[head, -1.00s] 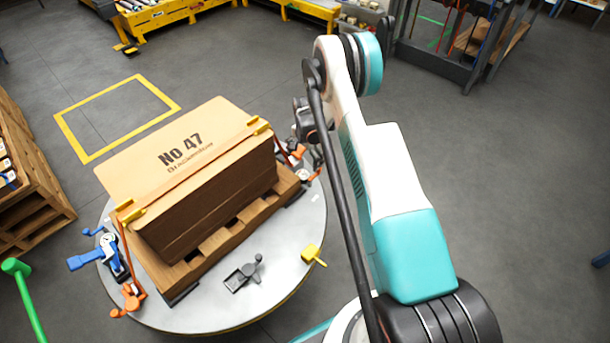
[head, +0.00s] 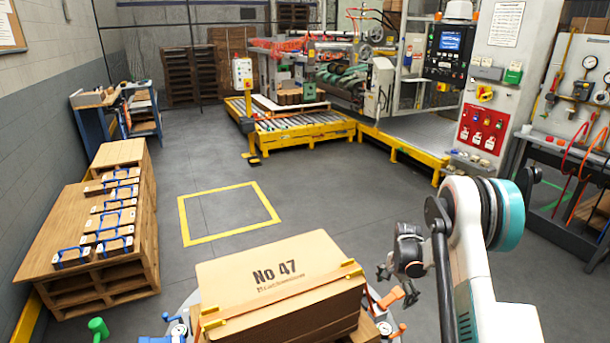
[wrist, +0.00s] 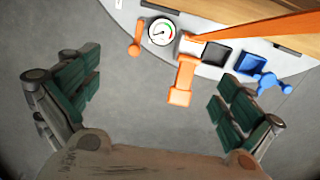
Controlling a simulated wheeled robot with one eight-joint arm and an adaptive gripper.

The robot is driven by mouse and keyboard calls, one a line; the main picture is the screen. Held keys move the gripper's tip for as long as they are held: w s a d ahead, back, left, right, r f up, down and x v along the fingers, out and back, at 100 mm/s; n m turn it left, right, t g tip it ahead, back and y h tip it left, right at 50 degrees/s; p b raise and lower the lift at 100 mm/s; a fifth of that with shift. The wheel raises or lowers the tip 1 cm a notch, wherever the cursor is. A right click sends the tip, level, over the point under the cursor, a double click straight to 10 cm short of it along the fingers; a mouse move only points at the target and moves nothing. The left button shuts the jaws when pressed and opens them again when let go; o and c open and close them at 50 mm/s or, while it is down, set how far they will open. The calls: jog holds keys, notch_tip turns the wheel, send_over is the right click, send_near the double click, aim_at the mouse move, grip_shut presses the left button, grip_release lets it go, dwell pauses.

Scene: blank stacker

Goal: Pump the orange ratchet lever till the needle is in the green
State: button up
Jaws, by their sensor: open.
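In the wrist view the orange ratchet lever (wrist: 181,84) sticks out from the table's rim, between my spread fingers and beyond their tips. My gripper (wrist: 155,92) is open and empty, apart from the lever. A round white gauge (wrist: 161,31) with green and red arcs lies left of the lever. Its dark needle seems to point to the lower left, outside the green, but it is small. An orange strap (wrist: 255,27) runs right from the ratchet. In the head view my gripper (head: 385,274) hangs beside the strapped cardboard stack (head: 270,264), marked No 47.
A smaller orange handle (wrist: 135,40) stands left of the gauge, and a blue clamp-like part (wrist: 266,80) sits to the right. The round table's rim (wrist: 215,72) is close. A yellow floor square (head: 228,238) lies clear behind the stack.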

jog(key=s+a+r+n+t, duration=0.1)
jog(key=s+a+r+n, duration=0.2)
jog(key=r, duration=0.7)
jog(key=s+a+r+n+t, duration=0.1)
jog(key=s+a+r, duration=0.25)
jog(key=r, duration=0.65)
jog(key=s+a+r+n+t, duration=0.1)
jog(key=s+a+r+n, duration=0.2)
jog(key=r, duration=0.7)
jog(key=s+a+r+n+t, duration=0.1)
jog(key=s+a+r+n, duration=0.1)
jog(key=s, duration=0.6)
jog(key=s+a+r+n+t, duration=0.1)
jog(key=s+a+r+n, duration=0.1)
jog(key=s, duration=0.7)
jog(key=s+a+r+n+t, duration=0.2)
jog(key=s+a, duration=0.1)
jog(key=s, duration=0.5)
jog(key=shift+s+a+r+n, duration=0.2)
jog(key=shift+a+n, duration=0.15)
jog(key=shift+n, duration=0.05)
